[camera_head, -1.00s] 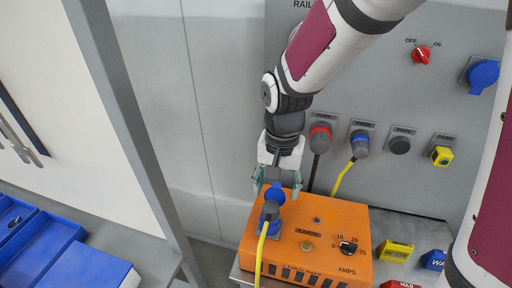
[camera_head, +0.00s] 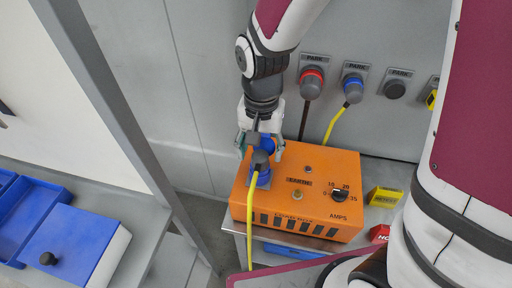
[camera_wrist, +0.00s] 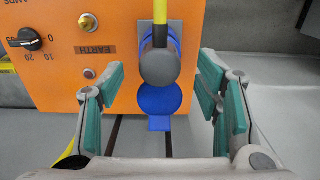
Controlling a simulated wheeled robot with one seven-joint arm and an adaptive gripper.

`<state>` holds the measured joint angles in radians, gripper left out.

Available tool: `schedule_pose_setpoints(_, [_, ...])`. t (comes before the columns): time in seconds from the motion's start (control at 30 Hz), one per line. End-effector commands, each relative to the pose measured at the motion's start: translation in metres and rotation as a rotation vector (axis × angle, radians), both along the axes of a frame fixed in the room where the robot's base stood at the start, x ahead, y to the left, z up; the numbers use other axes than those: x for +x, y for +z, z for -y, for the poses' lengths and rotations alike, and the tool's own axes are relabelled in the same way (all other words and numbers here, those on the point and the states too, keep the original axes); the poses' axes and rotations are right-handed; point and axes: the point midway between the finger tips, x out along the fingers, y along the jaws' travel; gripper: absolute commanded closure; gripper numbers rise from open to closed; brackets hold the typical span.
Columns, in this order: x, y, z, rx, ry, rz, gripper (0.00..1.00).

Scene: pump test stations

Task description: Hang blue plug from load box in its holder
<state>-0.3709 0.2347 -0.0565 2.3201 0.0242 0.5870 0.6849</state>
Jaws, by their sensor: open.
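The orange load box (camera_head: 330,178) stands on a grey bench. The blue plug (camera_head: 260,160), with a dark grey body and a yellow cable, sits in the blue socket (camera_head: 263,180) at the box's left side. My gripper (camera_head: 259,147) is open just behind the plug, pointing down. In the wrist view the plug's grey end (camera_wrist: 157,68) and a round blue lid (camera_wrist: 160,99) lie between the spread green-padded fingers, with a gap on both sides. On the wall, a PARK holder (camera_head: 396,88) shows a dark round face and no cable.
A red-ringed plug (camera_head: 312,82) and a blue-ringed plug (camera_head: 353,88) hang in PARK holders beside it. A yellow block (camera_head: 384,197) and a red block (camera_head: 379,234) lie right of the box. Blue bins (camera_head: 30,215) and a grey post (camera_head: 120,130) are at left.

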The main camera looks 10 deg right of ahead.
Motion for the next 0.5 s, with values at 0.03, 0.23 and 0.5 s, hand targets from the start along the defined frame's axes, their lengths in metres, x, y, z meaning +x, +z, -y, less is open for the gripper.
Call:
schedule_pose_setpoints(0.03, [0.003,-0.011,0.000,-0.001,0.001,-0.001,0.42])
schedule_pose_setpoints(0.23, [0.001,-0.033,0.000,-0.001,0.000,-0.003,0.42])
schedule_pose_setpoints(0.5, [0.000,-0.049,0.000,-0.001,0.000,-0.001,0.42])
